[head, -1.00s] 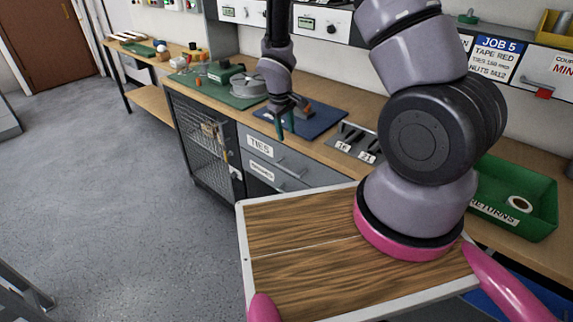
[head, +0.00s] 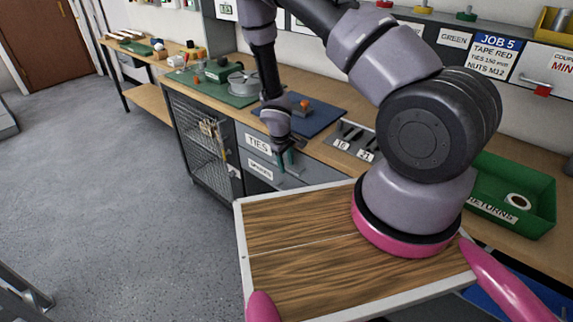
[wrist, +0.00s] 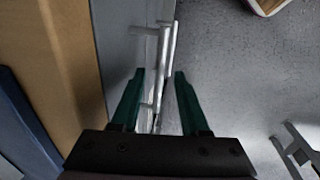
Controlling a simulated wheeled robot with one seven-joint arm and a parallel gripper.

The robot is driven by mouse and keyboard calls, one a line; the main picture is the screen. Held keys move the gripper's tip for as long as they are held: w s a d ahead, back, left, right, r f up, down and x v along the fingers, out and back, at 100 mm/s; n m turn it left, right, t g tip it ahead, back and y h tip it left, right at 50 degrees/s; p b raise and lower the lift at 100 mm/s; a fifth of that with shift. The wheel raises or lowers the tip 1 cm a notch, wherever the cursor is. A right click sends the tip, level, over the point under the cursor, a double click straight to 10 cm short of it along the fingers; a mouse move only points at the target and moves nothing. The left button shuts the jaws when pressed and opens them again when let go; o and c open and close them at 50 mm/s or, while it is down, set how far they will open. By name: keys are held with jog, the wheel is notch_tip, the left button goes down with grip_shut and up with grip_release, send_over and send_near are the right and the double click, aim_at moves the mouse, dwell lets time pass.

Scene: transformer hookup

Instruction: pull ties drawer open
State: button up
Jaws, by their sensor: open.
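The ties drawer (head: 257,144) is the upper of two grey drawers under the bench, marked by a white TIES label. It looks shut. My gripper (head: 284,160), with green fingers, is at the drawer front, right of the label, pointing down. In the wrist view the gripper (wrist: 159,73) is open, and a silver bar handle (wrist: 168,55) shows between its two fingers. I cannot tell whether the fingertips reach down around the bar. In the head view my gripper hides much of this handle.
A second drawer (head: 260,170) sits below. A mesh-door cabinet (head: 208,140) stands to its left. On the bench are a blue mat (head: 325,115), a tray with tools (head: 352,142) and a green returns bin (head: 510,190). The floor (head: 110,200) in front is clear.

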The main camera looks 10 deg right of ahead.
jog(key=shift+f, duration=0.1)
grip_shut()
dwell(1.4)
